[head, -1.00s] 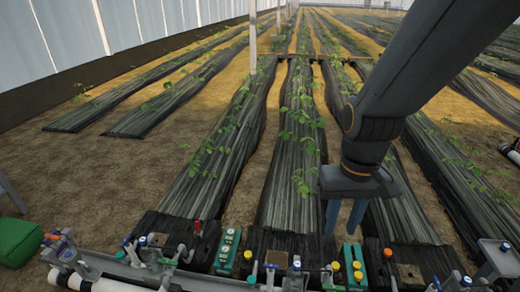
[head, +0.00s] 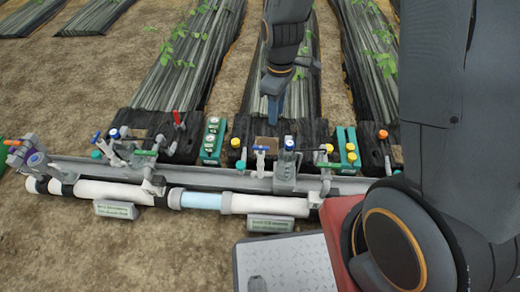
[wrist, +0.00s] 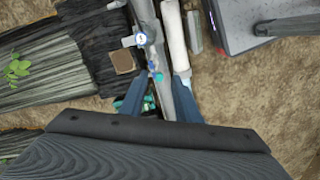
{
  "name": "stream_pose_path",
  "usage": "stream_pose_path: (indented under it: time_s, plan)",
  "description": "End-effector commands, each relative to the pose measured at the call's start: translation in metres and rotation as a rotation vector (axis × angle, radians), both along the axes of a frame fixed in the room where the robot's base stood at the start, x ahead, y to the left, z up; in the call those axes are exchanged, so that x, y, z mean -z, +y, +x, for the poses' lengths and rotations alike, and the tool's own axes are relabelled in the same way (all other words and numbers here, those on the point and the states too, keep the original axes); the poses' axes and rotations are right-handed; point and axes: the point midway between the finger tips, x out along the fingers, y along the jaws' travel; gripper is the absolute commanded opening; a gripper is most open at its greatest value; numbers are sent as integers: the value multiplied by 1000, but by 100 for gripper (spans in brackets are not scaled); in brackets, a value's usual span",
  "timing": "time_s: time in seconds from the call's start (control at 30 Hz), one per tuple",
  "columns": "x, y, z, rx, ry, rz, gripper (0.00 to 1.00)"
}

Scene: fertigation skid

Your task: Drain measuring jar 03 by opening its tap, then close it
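My gripper (head: 275,105) hangs above the black bed strip just behind the skid's grey rail, apart from the fittings. In the wrist view my gripper (wrist: 158,88) has its two blue fingers spread, with nothing held between them; the rail and small fittings show beyond. Taps with blue handles stand along the rail: one at left (head: 97,138), one with a white body near the middle (head: 262,152), and a grey fitting with a blue top (head: 289,144). I cannot read any jar number, so I cannot tell which tap belongs to measuring jar 03.
A white pipe (head: 265,204) with a light-blue section (head: 201,200) runs in front of the rail (head: 225,178). Two label plates (head: 115,209) (head: 270,223) stand before it. Green blocks (head: 213,140) (head: 347,148) and a red lever (head: 177,119) stand behind. Bare soil lies at front left.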

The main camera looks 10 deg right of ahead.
Motion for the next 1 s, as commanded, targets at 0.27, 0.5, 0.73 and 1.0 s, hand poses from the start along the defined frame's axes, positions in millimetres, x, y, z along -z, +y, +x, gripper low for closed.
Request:
stream_pose_path:
  time_s: [0.27,0.5,0.73,1.0]
  plan:
    - [120,32,39,-307,3,0,30]
    - [150,41,48,-399,0,-1,30]
    - [178,41,47,-399,2,-1,30]
    - [215,41,47,-398,0,-1,30]
